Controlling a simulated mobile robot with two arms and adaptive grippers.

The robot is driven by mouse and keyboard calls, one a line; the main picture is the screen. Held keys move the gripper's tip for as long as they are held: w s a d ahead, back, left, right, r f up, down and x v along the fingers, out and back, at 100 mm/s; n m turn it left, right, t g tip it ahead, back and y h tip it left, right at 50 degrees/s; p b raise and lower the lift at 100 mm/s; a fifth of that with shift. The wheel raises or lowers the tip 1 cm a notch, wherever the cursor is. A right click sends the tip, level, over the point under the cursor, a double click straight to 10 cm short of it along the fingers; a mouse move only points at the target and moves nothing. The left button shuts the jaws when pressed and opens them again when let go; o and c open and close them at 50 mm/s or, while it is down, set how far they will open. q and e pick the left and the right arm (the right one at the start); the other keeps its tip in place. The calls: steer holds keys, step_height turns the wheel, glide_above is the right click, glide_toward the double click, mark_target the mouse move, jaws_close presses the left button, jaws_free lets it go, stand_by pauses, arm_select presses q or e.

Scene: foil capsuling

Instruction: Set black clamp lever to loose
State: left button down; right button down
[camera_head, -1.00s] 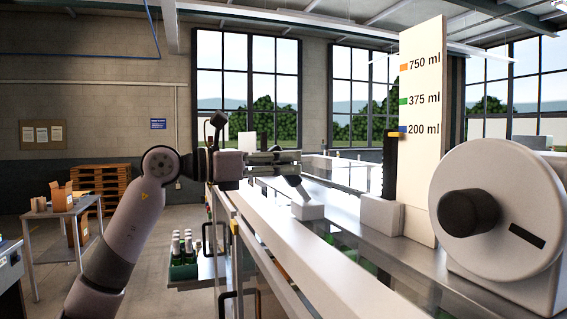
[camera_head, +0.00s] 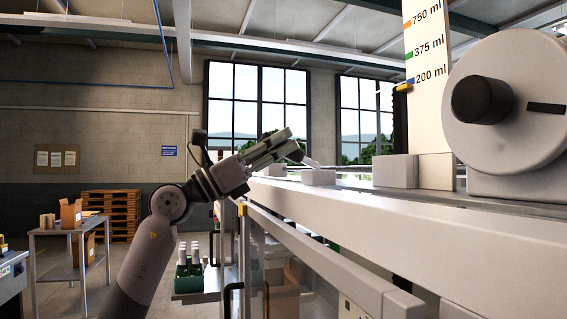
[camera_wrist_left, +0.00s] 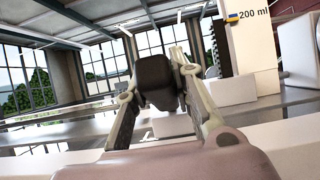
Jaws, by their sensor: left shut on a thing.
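The clamp lever's black handle (camera_wrist_left: 158,88) sits between the two fingers of my left gripper (camera_wrist_left: 157,68) in the left wrist view. The gripper is shut on it. In the head view, my left gripper (camera_head: 288,145) slants up to the right above the machine's long ledge. A pale slanted stem (camera_head: 311,161) shows just right of its fingertips, above a small white block (camera_head: 318,178). The handle is mostly hidden by the fingers there. My right gripper is in neither view.
A size scale board (camera_head: 428,120) with 750, 375 and 200 ml marks stands to the right, with a yellow pointer (camera_head: 403,88) near 200 ml. A white round housing with a black knob (camera_head: 483,101) is further right. The white ledge (camera_head: 370,225) runs below the gripper.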

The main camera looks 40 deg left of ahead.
arm_select(q)
steer(key=shift+s+f+t+h+b, duration=0.1)
steer(key=shift+f+t+h+b, duration=0.2)
steer(key=shift+f+t+b, duration=0.35)
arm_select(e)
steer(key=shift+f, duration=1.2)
arm_select(q)
steer(key=shift+r, duration=0.15)
steer(key=c, duration=1.4)
jaws_free()
steer(key=shift+a, duration=0.1)
steer(key=shift+o, duration=0.2)
steer(key=shift+s, duration=0.1)
steer(key=v, duration=1.2)
steer(key=shift+r, duration=0.1)
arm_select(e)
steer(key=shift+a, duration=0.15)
